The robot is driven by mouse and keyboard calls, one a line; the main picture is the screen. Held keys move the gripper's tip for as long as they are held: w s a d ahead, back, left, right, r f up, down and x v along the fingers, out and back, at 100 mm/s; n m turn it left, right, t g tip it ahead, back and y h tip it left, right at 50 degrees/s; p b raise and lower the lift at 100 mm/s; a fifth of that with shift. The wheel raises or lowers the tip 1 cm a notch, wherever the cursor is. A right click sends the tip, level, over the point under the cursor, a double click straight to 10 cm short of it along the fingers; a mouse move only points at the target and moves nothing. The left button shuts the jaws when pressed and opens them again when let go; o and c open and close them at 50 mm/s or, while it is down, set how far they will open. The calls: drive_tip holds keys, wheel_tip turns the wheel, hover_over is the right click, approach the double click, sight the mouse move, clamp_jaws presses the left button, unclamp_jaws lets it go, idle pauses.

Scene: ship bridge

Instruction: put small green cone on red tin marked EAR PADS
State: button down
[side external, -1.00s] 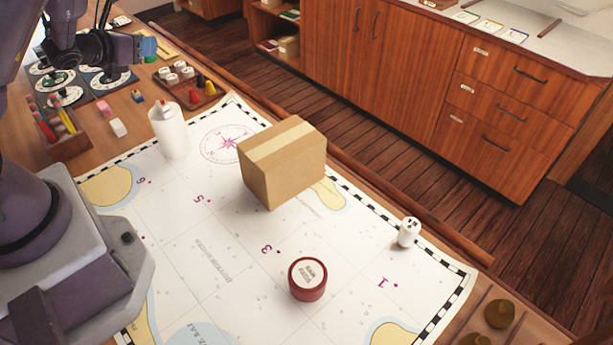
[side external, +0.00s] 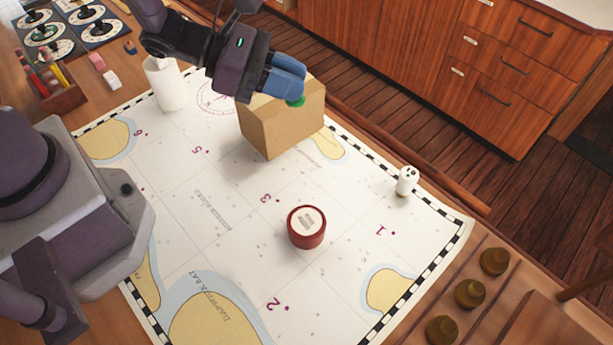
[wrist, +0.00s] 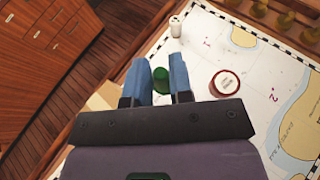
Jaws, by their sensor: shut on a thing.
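The small green cone (side external: 297,101) is held between the blue fingertips of my gripper (side external: 291,88), above the cardboard box in the side view. My gripper is shut on it. In the wrist view the cone (wrist: 162,82) shows between the two fingers; its upper part is hidden in the side view. The red tin (side external: 307,238) stands upright on the chart, nearer the camera than the gripper and apart from it. Its pale top label is too small to read. In the wrist view the tin (wrist: 225,94) lies right of the fingers.
The cardboard box (side external: 283,134) stands on the chart (side external: 210,255) below my gripper. A white cylinder (side external: 166,84) is at its left, a small white dotted piece (side external: 407,182) at its right. Brass knobs (side external: 470,293) line the lower right. The chart around the tin is clear.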

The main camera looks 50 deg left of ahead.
sight(302, 219)
drive_tip(key=s+d+m+g+h, duration=0.35)
drive_tip(key=s+d, duration=0.35)
drive_tip(key=d, duration=0.3)
drive_tip(key=shift+m+g+y, duration=0.25)
drive_tip(key=shift+m+y, duration=0.1)
drive_tip(key=shift+y, duration=0.1)
drive_tip(key=shift+f, duration=6.7)
drive_tip(key=c, duration=1)
unclamp_jaws()
drive_tip(key=shift+f, duration=0.1)
